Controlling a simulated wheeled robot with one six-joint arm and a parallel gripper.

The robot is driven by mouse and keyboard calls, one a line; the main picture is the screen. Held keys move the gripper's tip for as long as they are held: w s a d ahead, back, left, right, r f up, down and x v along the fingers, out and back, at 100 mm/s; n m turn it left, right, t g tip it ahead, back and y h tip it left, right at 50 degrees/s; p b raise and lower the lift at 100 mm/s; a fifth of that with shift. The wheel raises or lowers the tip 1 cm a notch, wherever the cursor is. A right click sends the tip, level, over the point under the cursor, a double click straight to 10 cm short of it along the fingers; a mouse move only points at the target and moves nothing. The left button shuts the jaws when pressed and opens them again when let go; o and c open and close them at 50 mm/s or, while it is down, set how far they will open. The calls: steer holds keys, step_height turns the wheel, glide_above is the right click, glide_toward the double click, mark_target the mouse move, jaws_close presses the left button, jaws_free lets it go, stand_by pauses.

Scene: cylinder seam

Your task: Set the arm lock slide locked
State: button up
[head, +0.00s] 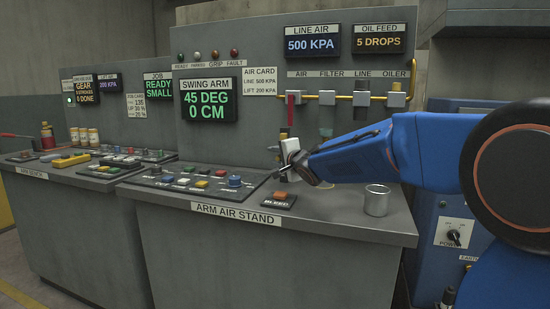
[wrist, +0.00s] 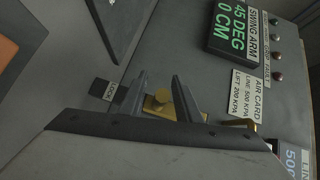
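The arm lock slide (wrist: 160,105) shows in the wrist view as a brass piece with a round knob, on the grey panel. My gripper (wrist: 160,78) is open, with one finger on each side of the knob and a visible gap to each. Whether the fingers reach past the knob in depth I cannot tell. In the head view my gripper (head: 287,168) is at the panel above the air stand's desk, and the slide is hidden behind it.
The SWING ARM display (head: 208,100) reads 45 DEG, 0 CM. Air valves and pipes (head: 330,97) are above my gripper. An orange-topped BLEED button box (head: 279,199) and a metal cup (head: 377,200) stand on the desk below. Another brass part (wrist: 243,124) is at the right in the wrist view.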

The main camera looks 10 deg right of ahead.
steer(key=shift+c, duration=0.5)
jaws_close()
steer(key=shift+r, duration=2.5)
steer(key=shift+o, duration=0.5)
jaws_free()
steer(key=shift+s, duration=0.15)
steer(key=v, duration=1.7)
